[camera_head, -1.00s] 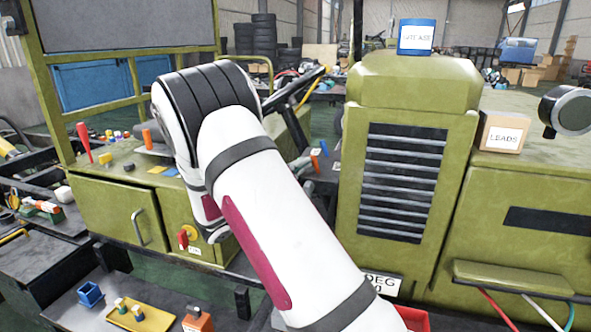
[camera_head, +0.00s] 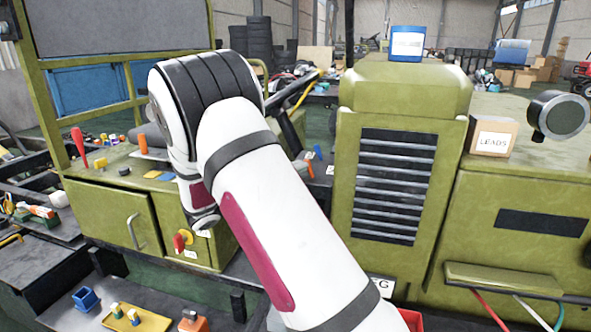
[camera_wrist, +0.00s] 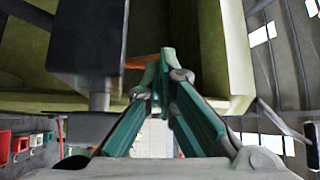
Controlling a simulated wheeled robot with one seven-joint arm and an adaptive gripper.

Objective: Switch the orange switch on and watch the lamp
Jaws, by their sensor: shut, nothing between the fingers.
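An upright orange piece (camera_head: 142,143) stands on the green ledge left of my arm in the head view. A smaller orange lever (camera_head: 317,153) stands beside a blue one right of my arm; I cannot tell which is the orange switch. A strip of orange (camera_wrist: 140,62) shows behind the fingertips; contact cannot be told. My arm hides the gripper in the head view.
A red knob on a yellow base (camera_head: 180,242) is on the green front panel. A red lever (camera_head: 79,146) stands at the left. A LEADS box (camera_head: 492,136) sits near the lamp. A dark block (camera_wrist: 85,40) and green panels crowd the gripper.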

